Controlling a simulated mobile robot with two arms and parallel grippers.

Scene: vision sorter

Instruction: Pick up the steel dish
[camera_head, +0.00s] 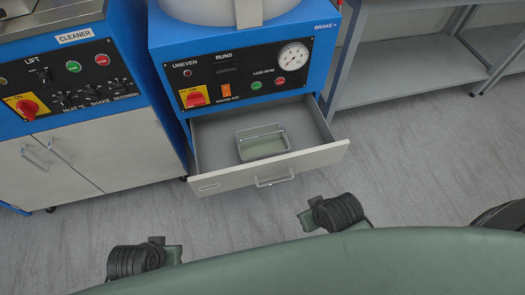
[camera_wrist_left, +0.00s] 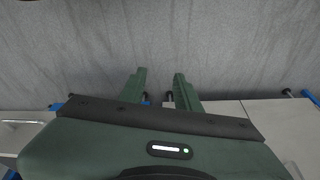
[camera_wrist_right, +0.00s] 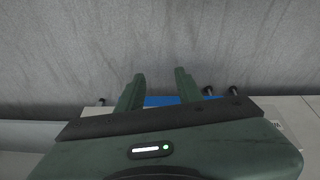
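The steel dish (camera_head: 262,152) is a shallow rectangular metal pan. It sits upright inside the open drawer (camera_head: 318,155) under the blue machine, near the middle of the drawer floor. My left gripper (camera_head: 172,254) is low in the head view, in front of and left of the drawer. Its two fingers stand apart with nothing between them in the left wrist view (camera_wrist_left: 160,74). My right gripper (camera_head: 308,218) is in front of the drawer's right part, closer to it. Its fingers are also apart and empty in the right wrist view (camera_wrist_right: 159,74). Neither touches the dish.
The blue machine (camera_head: 240,60) with a gauge and buttons rises behind the drawer. The drawer front carries a bar handle (camera_head: 275,180). A cleaner cabinet (camera_head: 60,160) stands at left and a grey shelf rack (camera_head: 410,70) at right. Open grey floor (camera_head: 410,170) lies right of the drawer.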

